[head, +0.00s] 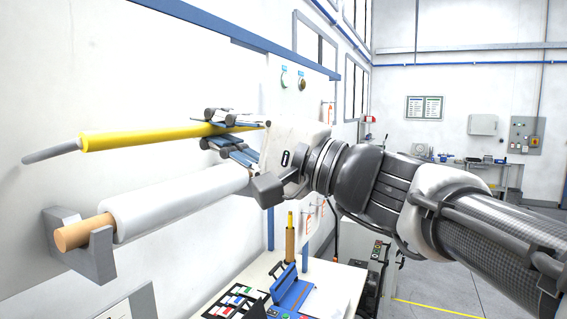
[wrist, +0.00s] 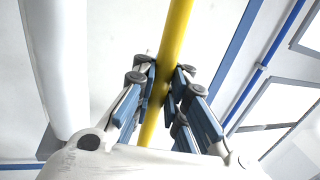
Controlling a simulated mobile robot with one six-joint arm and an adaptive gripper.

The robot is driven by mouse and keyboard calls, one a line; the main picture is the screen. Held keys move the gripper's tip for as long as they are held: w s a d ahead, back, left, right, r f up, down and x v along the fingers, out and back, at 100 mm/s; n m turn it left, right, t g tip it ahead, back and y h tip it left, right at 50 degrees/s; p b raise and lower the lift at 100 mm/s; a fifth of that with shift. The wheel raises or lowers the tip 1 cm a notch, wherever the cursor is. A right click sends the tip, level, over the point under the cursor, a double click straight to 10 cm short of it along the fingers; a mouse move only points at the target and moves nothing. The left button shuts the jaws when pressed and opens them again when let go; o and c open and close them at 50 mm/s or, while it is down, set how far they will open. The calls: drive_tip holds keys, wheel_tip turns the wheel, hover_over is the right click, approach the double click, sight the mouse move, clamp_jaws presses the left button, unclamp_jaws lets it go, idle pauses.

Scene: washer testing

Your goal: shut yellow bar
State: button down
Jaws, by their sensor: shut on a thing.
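The yellow bar (head: 140,137) is a long yellow tube with a grey rounded tip at its left end in the head view. It sticks out in front of the white wall, above a white roll. My gripper (head: 228,131) is shut on the bar near the right part of what shows. In the wrist view the yellow bar (wrist: 176,40) runs between the blue pads of my gripper (wrist: 165,88), which press on it from both sides. The bar's far right end is hidden by my gripper in the head view.
A white roll (head: 178,203) on a wooden core sits in a grey wall bracket (head: 98,256) just below the bar. A bench (head: 343,284) with a blue device and small coloured parts stands lower down. Open floor lies at the right.

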wheel_tip(320, 180, down, 6)
drive_tip(key=t+y+b, duration=0.1)
drive_tip(key=y+b, duration=0.1)
drive_tip(key=b, duration=1.1)
drive_tip(key=shift+a, duration=0.15)
drive_tip(key=shift+w+f, duration=0.1)
drive_tip(key=shift+f, duration=0.1)
drive_tip(key=c, duration=1.6)
unclamp_jaws()
drive_tip(key=shift+d+r, duration=0.15)
drive_tip(key=shift+d, duration=0.05)
drive_tip(key=shift+r, duration=0.1)
drive_tip(key=v, duration=1.2)
